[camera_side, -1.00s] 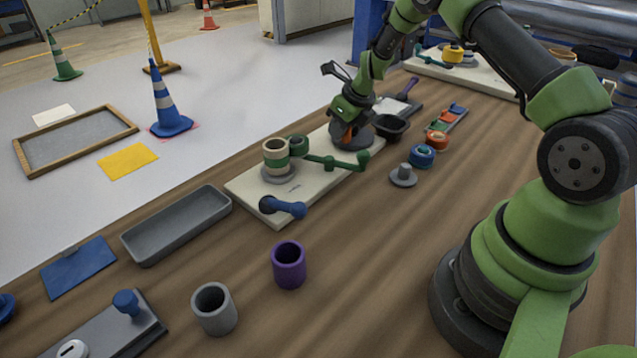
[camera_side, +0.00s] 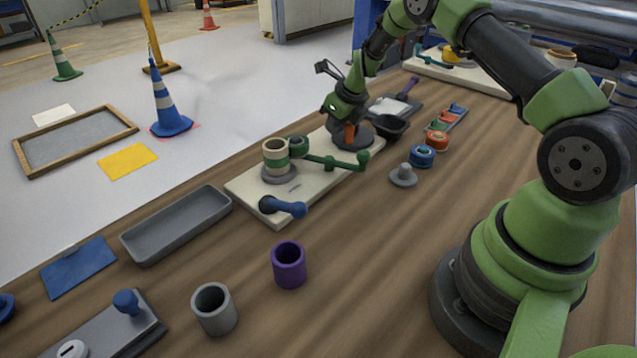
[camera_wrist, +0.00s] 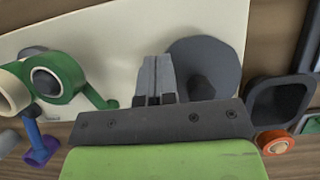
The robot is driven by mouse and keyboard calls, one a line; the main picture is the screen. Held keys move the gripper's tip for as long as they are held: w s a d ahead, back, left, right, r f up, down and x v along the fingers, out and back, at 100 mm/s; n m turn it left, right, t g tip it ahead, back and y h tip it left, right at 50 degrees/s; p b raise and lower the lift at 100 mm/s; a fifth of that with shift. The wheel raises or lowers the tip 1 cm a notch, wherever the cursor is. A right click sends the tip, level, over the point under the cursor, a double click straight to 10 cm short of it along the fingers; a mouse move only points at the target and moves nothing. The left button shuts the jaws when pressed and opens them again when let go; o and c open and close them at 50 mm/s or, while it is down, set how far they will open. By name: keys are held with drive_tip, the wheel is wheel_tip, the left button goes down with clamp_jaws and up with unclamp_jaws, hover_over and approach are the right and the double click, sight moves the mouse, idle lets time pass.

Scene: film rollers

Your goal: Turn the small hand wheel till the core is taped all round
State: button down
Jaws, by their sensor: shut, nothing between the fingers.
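The cream core (camera_side: 275,151) stands upright on a round grey base on the pale board (camera_side: 248,190). A green band of tape shows on its near side; its far side is hidden. The green tape roll (camera_side: 298,143) stands beside it, with a green lever (camera_side: 335,161) reaching right. The small hand wheel, a dark grey disc (camera_wrist: 210,65), lies at the board's other end. My gripper (camera_wrist: 155,68) is shut and empty, its fingertips over bare board just left of the disc in the wrist view. An orange upright piece (camera_side: 349,134) shows under my gripper; I cannot tell whether they touch.
A black bowl (camera_side: 390,128) sits close right of the wheel. Blue (camera_side: 422,156) and orange (camera_side: 438,141) rolls and a grey knobbed piece (camera_side: 403,175) lie on the table. A blue handle (camera_side: 285,207) is at the board's near end.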

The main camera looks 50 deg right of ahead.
drive_tip(key=shift+w, duration=0.1)
drive_tip(key=shift+w+a, duration=0.2)
drive_tip(key=shift+w, duration=0.5)
drive_tip(key=shift+w+a, duration=0.15)
drive_tip(key=shift+w, duration=0.7)
drive_tip(key=shift+c, duration=0.4)
unclamp_jaws()
drive_tip(key=shift+r, duration=0.15)
